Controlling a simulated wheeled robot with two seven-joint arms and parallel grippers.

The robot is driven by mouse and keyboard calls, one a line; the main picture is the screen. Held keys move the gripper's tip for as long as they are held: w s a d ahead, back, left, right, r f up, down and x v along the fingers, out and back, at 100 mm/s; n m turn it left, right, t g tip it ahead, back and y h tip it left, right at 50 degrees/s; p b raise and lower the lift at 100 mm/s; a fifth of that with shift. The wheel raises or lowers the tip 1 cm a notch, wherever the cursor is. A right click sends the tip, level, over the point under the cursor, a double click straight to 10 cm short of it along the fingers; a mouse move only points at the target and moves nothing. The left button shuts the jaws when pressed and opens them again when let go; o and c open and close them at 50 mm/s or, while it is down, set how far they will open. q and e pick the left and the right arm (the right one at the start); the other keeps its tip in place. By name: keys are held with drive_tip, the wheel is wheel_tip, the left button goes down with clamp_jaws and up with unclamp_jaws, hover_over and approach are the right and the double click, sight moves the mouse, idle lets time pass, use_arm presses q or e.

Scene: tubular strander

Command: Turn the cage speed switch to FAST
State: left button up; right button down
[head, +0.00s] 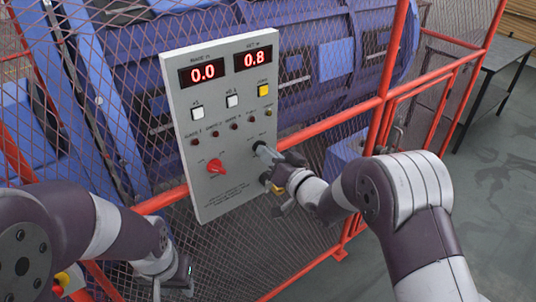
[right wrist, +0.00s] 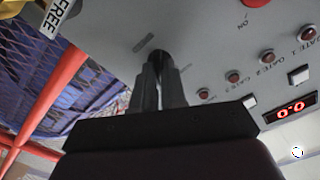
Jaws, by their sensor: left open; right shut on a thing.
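The grey control panel (head: 215,205) stands upright on the fence. My right gripper (head: 266,153) is shut on a small black knob, which I take for the cage speed switch, low on the panel's right side. The fingers mostly hide the knob in the head view. In the right wrist view the dark rounded knob (right wrist: 157,57) shows between the fingertips (right wrist: 158,75). The labels beside it are unreadable, so its setting cannot be told. My left gripper (head: 175,284) is open and empty, low at the left, away from the panel.
A table (head: 500,65) stands far right.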

drive_tip(key=shift+w+r, duration=0.1)
drive_tip(key=shift+r, duration=0.2)
drive_tip(key=c, duration=1.2)
unclamp_jaws()
drive_tip(key=shift+f, duration=0.15)
drive_tip(key=shift+d+f, duration=0.1)
drive_tip(key=b+v, duration=0.3)
drive_tip(key=v, duration=0.9)
drive_tip(key=shift+s+d, duration=0.15)
drive_tip(key=shift+s, duration=0.2)
